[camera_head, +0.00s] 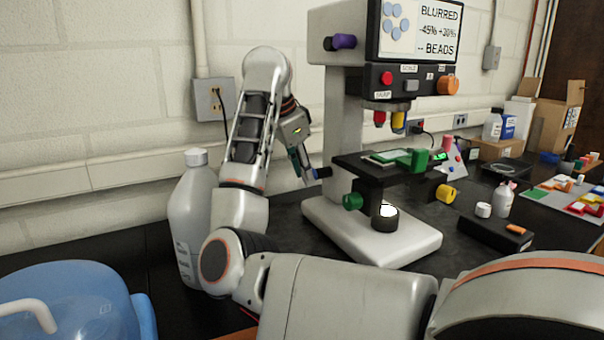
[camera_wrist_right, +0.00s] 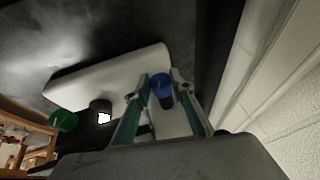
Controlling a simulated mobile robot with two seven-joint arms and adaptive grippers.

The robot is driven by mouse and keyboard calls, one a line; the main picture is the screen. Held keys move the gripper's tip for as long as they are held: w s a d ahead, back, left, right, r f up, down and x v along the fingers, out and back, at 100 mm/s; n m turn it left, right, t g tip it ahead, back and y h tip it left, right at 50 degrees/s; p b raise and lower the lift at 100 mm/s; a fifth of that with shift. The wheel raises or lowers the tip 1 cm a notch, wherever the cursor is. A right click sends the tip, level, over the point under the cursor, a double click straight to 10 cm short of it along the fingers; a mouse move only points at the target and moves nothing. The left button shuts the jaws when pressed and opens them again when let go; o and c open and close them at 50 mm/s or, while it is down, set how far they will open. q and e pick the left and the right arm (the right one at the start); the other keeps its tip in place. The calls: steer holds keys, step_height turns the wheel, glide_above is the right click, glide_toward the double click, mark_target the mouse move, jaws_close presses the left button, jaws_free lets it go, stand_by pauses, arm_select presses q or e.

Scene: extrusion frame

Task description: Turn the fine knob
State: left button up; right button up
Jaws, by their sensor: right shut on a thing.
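A white microscope (camera_head: 345,120) stands on the black bench, its screen (camera_head: 420,30) reading "BLURRED" and "BEADS". A small blue knob (camera_head: 323,172) sticks out from its left side; it also shows in the right wrist view (camera_wrist_right: 161,86). My right gripper (camera_head: 312,174) reaches it from the left, with its fingers (camera_wrist_right: 163,92) on both sides of the knob, shut on it. Any label on the knob cannot be read. A green knob (camera_head: 352,201) sits lower down and a purple knob (camera_head: 344,42) higher up. My left gripper is not in view.
A large white bottle (camera_head: 190,215) stands close beside my right arm. A blue container (camera_head: 70,300) is at the front left. The wall (camera_head: 100,100) is close behind. Small bottles, a black box (camera_head: 495,236) and a colored tray (camera_head: 575,195) are to the right.

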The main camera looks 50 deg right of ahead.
steer(key=o, duration=1.1)
steer(key=v, duration=1.2)
